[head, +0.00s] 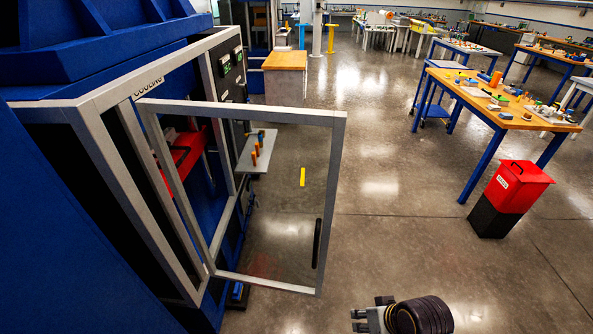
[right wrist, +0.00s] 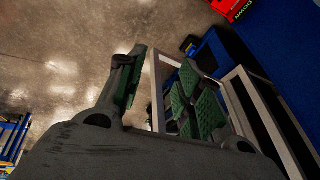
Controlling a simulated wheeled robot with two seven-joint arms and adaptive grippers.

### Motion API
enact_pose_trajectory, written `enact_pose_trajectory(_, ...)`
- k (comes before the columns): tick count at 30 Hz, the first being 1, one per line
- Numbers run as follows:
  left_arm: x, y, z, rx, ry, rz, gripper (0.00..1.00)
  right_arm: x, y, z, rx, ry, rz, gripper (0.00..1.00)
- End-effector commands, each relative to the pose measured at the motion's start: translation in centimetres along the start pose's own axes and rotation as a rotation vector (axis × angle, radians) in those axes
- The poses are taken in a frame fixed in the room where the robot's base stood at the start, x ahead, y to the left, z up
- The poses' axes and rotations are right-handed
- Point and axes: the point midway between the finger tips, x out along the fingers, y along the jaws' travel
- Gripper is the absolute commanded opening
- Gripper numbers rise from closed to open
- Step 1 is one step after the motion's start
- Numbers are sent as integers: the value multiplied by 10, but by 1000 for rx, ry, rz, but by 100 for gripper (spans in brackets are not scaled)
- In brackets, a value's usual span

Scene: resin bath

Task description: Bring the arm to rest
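My right gripper (head: 358,320) shows at the bottom of the head view, to the right of the lower corner of the machine's door. In the right wrist view its two fingers (right wrist: 160,95) with green pads stand wide apart, with nothing held between them. The blue machine (head: 95,190) has a grey-framed clear door (head: 338,190) that stands open, with a dark handle (head: 317,243). In the head view a gap shows between gripper and door. My left gripper is not in view.
A red and black bin (head: 517,187) stands at the right beside a wooden-topped table (head: 500,108) with several small parts. A small shelf (head: 247,165) with orange cylinders is seen through the door. The floor between door and bin is clear.

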Motion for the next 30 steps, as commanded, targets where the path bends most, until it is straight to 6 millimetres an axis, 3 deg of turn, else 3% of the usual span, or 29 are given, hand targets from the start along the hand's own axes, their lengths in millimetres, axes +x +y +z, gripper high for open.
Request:
enact_pose_trajectory(12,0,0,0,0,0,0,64,-16,43,1,-123,-53,190,35)
enact_pose_trajectory(23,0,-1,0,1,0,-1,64,32,49,7,-119,-68,182,35)
enact_pose_trajectory(30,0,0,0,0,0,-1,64,79,56,18,-119,-85,179,35)
